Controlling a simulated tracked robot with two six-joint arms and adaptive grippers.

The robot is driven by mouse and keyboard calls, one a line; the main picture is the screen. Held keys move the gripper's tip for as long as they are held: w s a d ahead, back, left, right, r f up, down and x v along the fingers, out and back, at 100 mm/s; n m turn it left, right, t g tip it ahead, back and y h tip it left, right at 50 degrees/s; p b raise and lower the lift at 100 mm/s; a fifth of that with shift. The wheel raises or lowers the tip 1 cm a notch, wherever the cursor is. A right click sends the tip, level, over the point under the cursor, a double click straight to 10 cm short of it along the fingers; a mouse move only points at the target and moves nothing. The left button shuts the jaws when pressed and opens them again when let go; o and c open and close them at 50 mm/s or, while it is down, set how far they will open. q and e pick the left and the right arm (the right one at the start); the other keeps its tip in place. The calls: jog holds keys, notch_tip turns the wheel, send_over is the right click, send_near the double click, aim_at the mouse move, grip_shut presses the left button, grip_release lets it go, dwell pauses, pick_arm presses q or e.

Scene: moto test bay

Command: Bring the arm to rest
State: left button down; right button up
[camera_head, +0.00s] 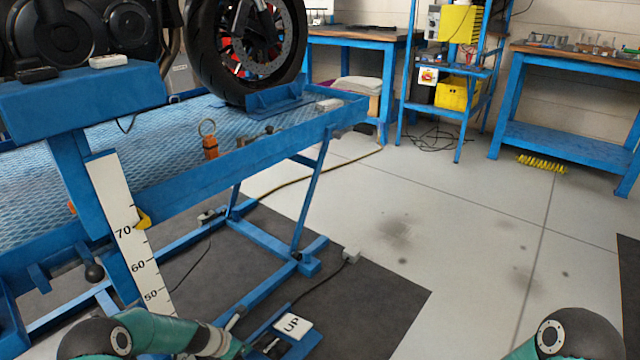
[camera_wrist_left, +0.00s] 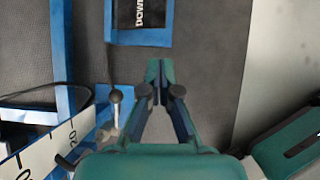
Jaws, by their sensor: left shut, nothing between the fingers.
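My left arm (camera_head: 165,332), teal with dark joints, comes in low at the left of the head view, in front of the lift's foot control. In the left wrist view my left gripper (camera_wrist_left: 158,72) has its two teal fingers together with nothing between them. It is over the dark mat, below the blue-framed pedal plate marked DOWN (camera_wrist_left: 140,14). My right arm (camera_head: 570,334) shows only as a dark, teal-edged joint at the bottom right of the head view. Its gripper is out of view.
The blue motorcycle lift (camera_head: 250,150) fills the left, with a white height scale (camera_head: 130,235) on its near side. A white UP plate (camera_head: 292,325) and a lever (camera_wrist_left: 115,97) are close to my left arm. The grey floor (camera_head: 450,240) at right is clear.

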pick_arm(q)
jog(key=s+d+m+g, duration=0.2)
jog(key=s+d+m, duration=0.2)
jog(key=s+m, duration=0.55)
jog(key=s+d+m+g, duration=0.1)
jog(key=s+d+m, duration=0.35)
jog(key=s, duration=0.85)
jog(key=s+d+m+g, duration=0.2)
jog(key=s+m, duration=0.7)
jog(key=s, duration=0.2)
notch_tip(320, 180, up, 33)
jog(key=w+m+p, duration=0.1)
jog(key=m+p, duration=0.2)
jog(key=p, duration=2.8)
jog(key=shift+d+f+m+h+p, duration=0.15)
jog(key=shift+f+m+h+p, duration=0.05)
jog(key=shift+m+h+p, duration=0.15)
